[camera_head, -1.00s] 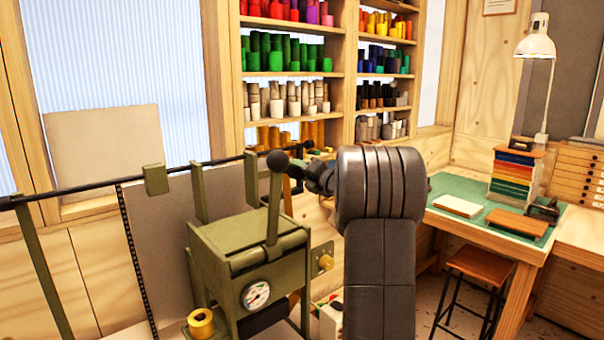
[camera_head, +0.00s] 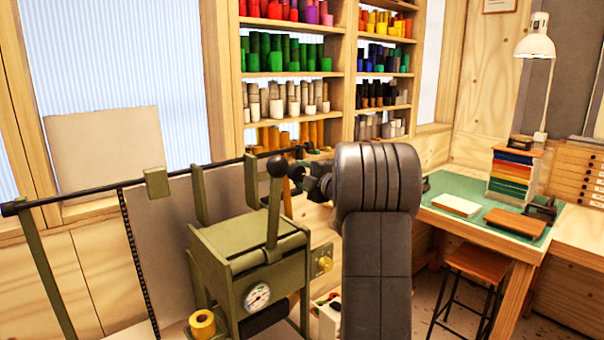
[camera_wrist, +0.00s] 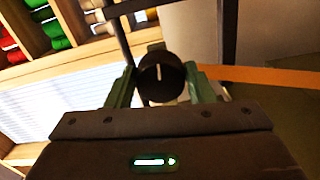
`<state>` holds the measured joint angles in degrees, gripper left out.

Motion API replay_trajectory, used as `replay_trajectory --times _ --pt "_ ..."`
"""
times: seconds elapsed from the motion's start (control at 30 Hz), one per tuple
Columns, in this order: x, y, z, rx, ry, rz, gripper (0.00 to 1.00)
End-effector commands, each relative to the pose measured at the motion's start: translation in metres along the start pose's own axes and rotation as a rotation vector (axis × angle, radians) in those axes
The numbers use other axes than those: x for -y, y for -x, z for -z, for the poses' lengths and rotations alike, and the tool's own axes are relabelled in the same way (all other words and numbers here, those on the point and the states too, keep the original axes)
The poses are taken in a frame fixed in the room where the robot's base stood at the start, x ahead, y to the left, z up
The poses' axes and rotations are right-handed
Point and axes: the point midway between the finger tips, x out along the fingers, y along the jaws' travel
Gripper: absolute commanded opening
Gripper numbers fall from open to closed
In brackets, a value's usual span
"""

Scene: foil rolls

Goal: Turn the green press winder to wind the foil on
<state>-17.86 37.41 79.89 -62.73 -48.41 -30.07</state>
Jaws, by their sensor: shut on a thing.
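The olive-green press (camera_head: 255,262) stands at lower left, with an upright black-balled lever (camera_head: 273,215), a round dial (camera_head: 257,297) and a brass knob (camera_head: 324,264) on its side. A long dark rod (camera_head: 110,183) runs above it. In the wrist view, my gripper (camera_wrist: 161,82) has its two green fingers on either side of a round black knob (camera_wrist: 158,72) with a pale mark, and is shut on it. This looks like the winder's knob. In the head view my arm and the lever hide the fingers. An orange strip (camera_wrist: 265,78) extends right of the knob.
A yellow roll (camera_head: 202,323) sits beside the press at lower left. Shelves of coloured rolls (camera_head: 290,55) stand behind. A green-topped desk (camera_head: 470,195) with a lamp (camera_head: 535,42) and a stool (camera_head: 478,262) are at right.

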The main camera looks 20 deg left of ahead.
Motion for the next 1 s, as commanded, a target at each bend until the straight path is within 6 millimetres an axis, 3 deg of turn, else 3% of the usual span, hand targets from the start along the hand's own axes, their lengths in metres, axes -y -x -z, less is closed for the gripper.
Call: replay_trajectory --times 0.6,0.63,0.7,1.0 --pt "0.0013 0.0002 -0.0005 0.001 -0.041 0.001 0.26" --pt "0.0013 0.0002 -0.0005 0.001 -0.041 0.001 0.54" --pt "0.0013 0.0002 -0.0005 0.001 -0.041 0.001 0.68" --pt "0.0008 0.0008 -0.0002 0.000 -0.039 0.000 0.69"
